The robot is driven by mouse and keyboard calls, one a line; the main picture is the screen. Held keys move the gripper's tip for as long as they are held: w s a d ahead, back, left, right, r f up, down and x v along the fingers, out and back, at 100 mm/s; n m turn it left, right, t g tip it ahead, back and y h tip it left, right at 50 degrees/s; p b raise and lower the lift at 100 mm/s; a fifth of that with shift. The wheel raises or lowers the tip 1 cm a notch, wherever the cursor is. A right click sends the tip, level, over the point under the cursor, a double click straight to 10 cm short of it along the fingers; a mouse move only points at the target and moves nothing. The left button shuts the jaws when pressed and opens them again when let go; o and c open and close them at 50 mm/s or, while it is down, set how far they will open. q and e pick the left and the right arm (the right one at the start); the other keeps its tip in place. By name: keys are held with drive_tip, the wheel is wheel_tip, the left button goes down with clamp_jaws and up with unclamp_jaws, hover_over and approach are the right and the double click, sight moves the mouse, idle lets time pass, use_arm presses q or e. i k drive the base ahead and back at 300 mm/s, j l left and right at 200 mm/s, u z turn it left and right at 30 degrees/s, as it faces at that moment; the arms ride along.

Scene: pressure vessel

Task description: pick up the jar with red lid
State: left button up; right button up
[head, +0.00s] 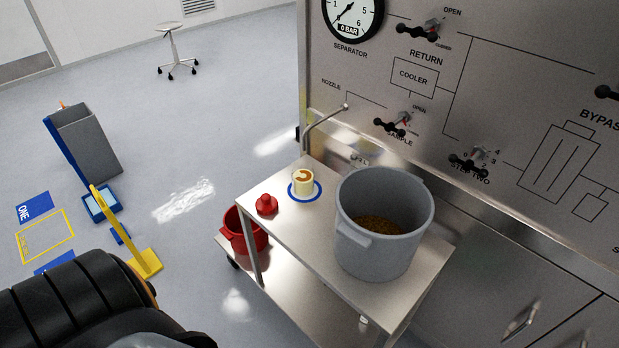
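A small red lid-like piece with a knob (267,204) sits on the top of the steel cart (290,238), near its left edge. I cannot make out a jar body under it. Beside it, a cream cup (303,181) with brown contents stands upright on a blue-rimmed saucer (291,193). No other red-lidded jar shows. A black part of my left arm fills the lower left corner, well left of the cart. No fingertips of either gripper show.
A large grey pot (371,254) with brown grains fills the cart's right part. A red bucket (246,238) is on the lower shelf. A control panel (510,70) with valves and a spout rises behind. A grey bin (88,142) and yellow stand (146,263) are left; open floor lies between.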

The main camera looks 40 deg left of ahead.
sight(303, 173)
drive_tip(key=u, duration=1.7)
